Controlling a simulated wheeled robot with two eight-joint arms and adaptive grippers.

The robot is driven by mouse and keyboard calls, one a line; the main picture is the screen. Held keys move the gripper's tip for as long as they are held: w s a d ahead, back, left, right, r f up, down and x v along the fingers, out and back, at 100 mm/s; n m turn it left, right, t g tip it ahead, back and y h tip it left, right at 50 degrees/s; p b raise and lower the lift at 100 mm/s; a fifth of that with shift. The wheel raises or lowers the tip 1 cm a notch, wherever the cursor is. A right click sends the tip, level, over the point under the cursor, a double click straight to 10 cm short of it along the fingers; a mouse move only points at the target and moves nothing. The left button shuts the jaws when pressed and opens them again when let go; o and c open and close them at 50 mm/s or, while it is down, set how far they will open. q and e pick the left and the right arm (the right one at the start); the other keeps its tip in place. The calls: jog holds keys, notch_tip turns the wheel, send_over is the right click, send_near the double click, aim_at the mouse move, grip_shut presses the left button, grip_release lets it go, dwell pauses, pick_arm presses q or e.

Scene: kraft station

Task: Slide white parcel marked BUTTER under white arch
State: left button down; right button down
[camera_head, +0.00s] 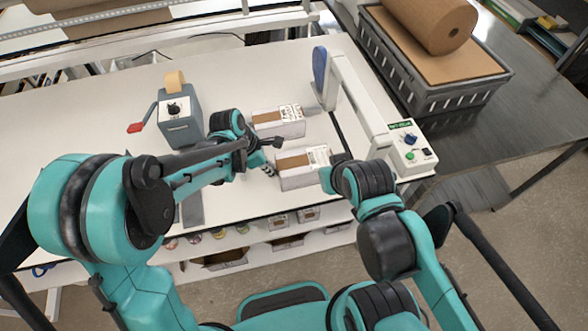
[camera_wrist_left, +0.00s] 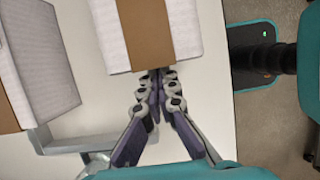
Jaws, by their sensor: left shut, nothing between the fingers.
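Two white parcels with brown bands lie on the white table. The nearer parcel (camera_head: 312,179) and the farther parcel (camera_head: 290,130) have print too small to read, so I cannot tell which says BUTTER. A white arch-like arm (camera_head: 358,98) with a blue end stands to their right. My left gripper (camera_head: 272,156) is shut and empty at the left end of the nearer parcel. In the left wrist view its fingertips (camera_wrist_left: 155,74) are at the edge of the nearer parcel (camera_wrist_left: 185,25); touching is unclear. My right gripper's fingers are hidden behind its wrist.
A grey tape machine (camera_head: 180,124) with a red-tipped lever stands left of the parcels. A control box (camera_head: 411,153) is at the arch's near end. A grey crate (camera_head: 437,105) carries a brown paper roll at the right. The table's left part is clear.

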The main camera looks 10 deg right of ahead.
aim_at(299, 161)
pick_arm(q)
jog(key=shift+d, duration=0.1)
jog(key=shift+d+b, duration=0.3)
jog(key=shift+d, duration=1.15)
jog(key=shift+d, duration=1.5)
jog(key=shift+d+b, duration=0.1)
jog(key=shift+b, duration=0.2)
jog(key=shift+d, duration=1.5)
